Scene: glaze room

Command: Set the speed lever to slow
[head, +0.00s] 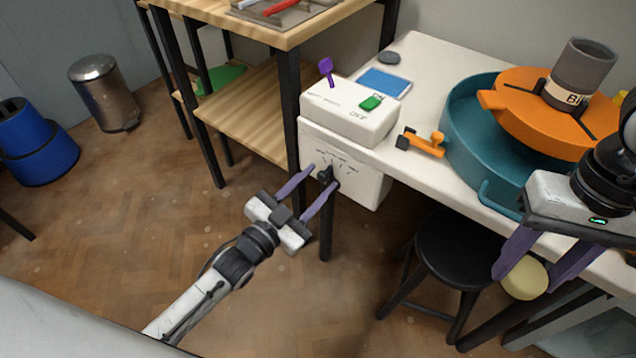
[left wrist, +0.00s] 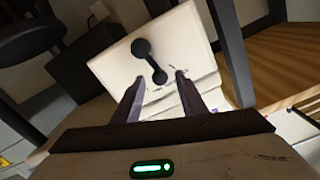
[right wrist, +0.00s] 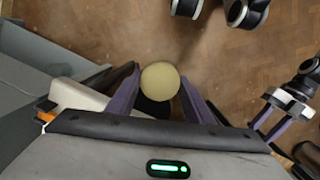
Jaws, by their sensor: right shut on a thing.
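A white control box (head: 345,125) at the table's left end has a purple lever (head: 326,70) standing on top and a green ON/OFF switch (head: 371,102). A black knob-ended handle (head: 326,175) is on the white front panel below, under a printed scale. The small labels are unreadable, so I cannot tell which is the speed lever. My left gripper (head: 322,177) is open, its fingers towards the black handle; the left wrist view shows the handle (left wrist: 150,62) just beyond the fingertips. My right gripper (head: 540,272) is shut on a round cream sponge (right wrist: 160,81).
A teal basin (head: 462,150) with an orange piece and a grey labelled cylinder stands on the white table. A small orange clamp (head: 421,143) lies before it. A black stool (head: 458,250) is below. A wooden shelf (head: 245,115) stands left of the box.

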